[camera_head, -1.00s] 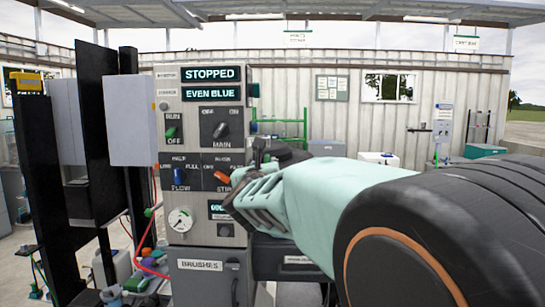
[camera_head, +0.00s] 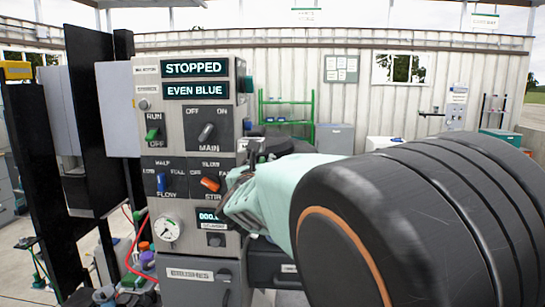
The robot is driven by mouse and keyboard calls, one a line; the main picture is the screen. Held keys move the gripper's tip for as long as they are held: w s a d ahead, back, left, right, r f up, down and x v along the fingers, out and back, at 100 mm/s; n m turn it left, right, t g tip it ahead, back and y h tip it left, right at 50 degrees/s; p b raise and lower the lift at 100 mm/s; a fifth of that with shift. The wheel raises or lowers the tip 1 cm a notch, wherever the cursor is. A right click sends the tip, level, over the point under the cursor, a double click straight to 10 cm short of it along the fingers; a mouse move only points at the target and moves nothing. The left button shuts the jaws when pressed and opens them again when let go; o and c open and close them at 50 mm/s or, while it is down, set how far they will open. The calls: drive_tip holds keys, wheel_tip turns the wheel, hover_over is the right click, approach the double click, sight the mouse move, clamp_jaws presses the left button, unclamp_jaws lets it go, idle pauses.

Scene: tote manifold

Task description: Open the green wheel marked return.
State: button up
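I see no wheel with a readable "return" mark. A small green part (camera_head: 139,214) shows at the lower left edge of the grey control panel (camera_head: 181,108), by a red hose; I cannot tell if it is a wheel. A dark green knob (camera_head: 246,84) sticks out at the panel's upper right side. My gripper (camera_head: 232,192) is in front of the panel's right side, near the orange switch (camera_head: 210,184). My pale green arm hides much of it, so its opening and any contact are unclear.
The panel's displays read STOPPED and EVEN BLUE. A gauge (camera_head: 167,228) and a blue switch (camera_head: 161,182) are on its face. Black posts (camera_head: 93,120) and a grey box (camera_head: 117,108) stand left. A green rack (camera_head: 286,108) and a grey bin (camera_head: 335,139) stand behind.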

drive_tip(key=shift+w, duration=0.1)
drive_tip(key=shift+c, duration=0.7)
clamp_jaws()
drive_tip(key=b, duration=0.2)
drive_tip(key=shift+f+b, duration=0.2)
drive_tip(key=shift+b, duration=0.1)
